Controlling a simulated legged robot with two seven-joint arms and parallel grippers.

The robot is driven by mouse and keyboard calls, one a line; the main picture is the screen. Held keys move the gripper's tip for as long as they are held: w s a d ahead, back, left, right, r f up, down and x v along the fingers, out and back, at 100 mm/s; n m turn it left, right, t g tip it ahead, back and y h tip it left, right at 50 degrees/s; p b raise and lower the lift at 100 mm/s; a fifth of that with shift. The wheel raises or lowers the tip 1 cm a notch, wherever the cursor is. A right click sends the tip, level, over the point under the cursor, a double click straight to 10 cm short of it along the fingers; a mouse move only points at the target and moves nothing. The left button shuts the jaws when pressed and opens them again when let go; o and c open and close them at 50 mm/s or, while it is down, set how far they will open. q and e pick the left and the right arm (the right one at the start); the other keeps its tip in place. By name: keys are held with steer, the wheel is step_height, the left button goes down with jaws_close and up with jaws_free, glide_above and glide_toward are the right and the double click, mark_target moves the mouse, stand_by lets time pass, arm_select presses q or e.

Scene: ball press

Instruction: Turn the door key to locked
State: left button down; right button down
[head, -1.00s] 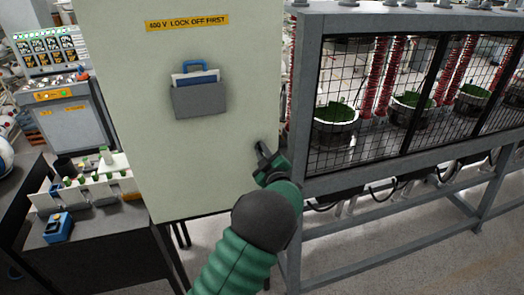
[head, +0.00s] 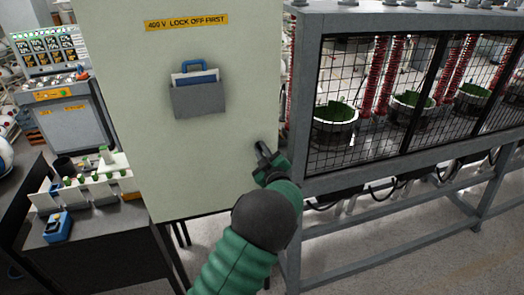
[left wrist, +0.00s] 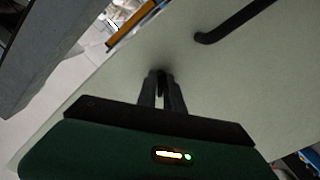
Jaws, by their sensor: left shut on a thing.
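The beige cabinet door (head: 200,160) fills the middle left of the head view and carries a yellow "400 V LOCK OFF FIRST" label (head: 187,22). My left gripper (head: 264,154) is at the door's lower right part, close to its right edge. In the left wrist view its two dark fingers (left wrist: 161,86) are closed together against the door face (left wrist: 220,85), with a small dark thing between their tips. The key itself is hidden by the fingers, so its angle cannot be told. A black bent door handle (left wrist: 235,22) stands out to the upper right there. My right gripper is out of view.
A grey frame with a mesh guard (head: 400,95) stands close to the door's right. A grey pocket with papers (head: 198,98) is fixed on the door. A dark bench with a white rack (head: 90,190) and a blue device (head: 58,227) stands at left.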

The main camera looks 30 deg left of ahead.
arm_select(q)
steer(key=shift+f, duration=0.1)
steer(key=c, duration=1.6)
jaws_free()
steer(key=shift+o, duration=0.2)
steer(key=b+v, duration=0.4)
steer(key=v, duration=1.2)
steer(key=shift+s+d, duration=0.2)
steer(key=shift+d, duration=0.1)
